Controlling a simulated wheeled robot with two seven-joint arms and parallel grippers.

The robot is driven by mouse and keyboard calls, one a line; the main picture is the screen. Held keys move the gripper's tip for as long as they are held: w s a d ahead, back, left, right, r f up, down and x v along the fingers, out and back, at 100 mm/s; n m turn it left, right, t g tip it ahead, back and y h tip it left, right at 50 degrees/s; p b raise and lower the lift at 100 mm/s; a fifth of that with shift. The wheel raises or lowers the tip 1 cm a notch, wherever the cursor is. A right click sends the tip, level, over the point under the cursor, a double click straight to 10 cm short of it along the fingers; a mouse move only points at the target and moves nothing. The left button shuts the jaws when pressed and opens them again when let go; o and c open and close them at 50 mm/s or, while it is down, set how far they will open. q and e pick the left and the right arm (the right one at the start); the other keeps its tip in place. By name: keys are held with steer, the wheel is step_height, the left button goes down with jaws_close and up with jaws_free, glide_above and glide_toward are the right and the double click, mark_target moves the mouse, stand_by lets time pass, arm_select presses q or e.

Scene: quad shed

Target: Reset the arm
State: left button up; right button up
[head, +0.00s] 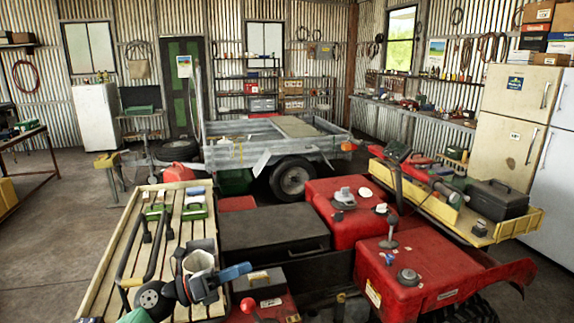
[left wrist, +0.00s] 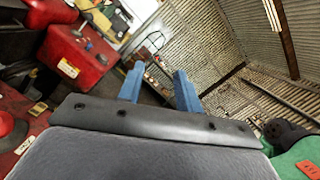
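My left gripper (head: 240,270) is low in the head view, over the right edge of the slatted wooden rack (head: 105,262). Its blue fingers point right. In the left wrist view its two blue fingers (left wrist: 159,72) stand apart with nothing between them, so it is open and empty. My right gripper shows in neither view.
Red quad bodywork (head: 425,270) and a dark box (head: 275,228) lie to the right of my left gripper. A black tubular bar (head: 150,262) lies on the rack. A trailer (head: 235,155) stands behind. Bare concrete floor (head: 50,225) is at the left.

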arm_select(q)
steer(key=a+f+n+t+y, duration=0.2)
steer(key=a+n+t+y, duration=0.35)
steer(key=n, duration=0.65)
steer(key=a+f+n+t+y, duration=0.1)
steer(key=a+n+t+y, duration=0.2)
steer(key=n+t+y, duration=0.7)
steer(key=s+a+f+n+g+y, duration=0.2)
steer(key=s+a+f+n+g, duration=0.1)
steer(key=f+n, duration=0.3)
steer(key=s+a+f+n+g+y, duration=0.2)
steer(key=s+f+n+g+y, duration=0.1)
steer(key=f+n, duration=0.4)
steer(key=s+d+f+n+g+h, duration=0.1)
steer(key=s+d+f+n+g, duration=0.15)
steer(key=s+f+g, duration=0.75)
steer(key=s+d+f+n+g+h, duration=0.1)
steer(key=s+f+n+g, duration=0.2)
steer(key=s+f, duration=0.85)
step_height(320, 180, down, 19)
steer(key=s+d+g, duration=0.1)
steer(key=s, duration=0.1)
steer(key=s+f, duration=0.3)
steer(key=f, duration=0.7)
steer(key=s+d+f+g, duration=0.1)
steer(key=s+f, duration=0.2)
steer(key=f, duration=0.8)
steer(key=shift+s+d, duration=0.2)
steer(key=shift+s, duration=0.1)
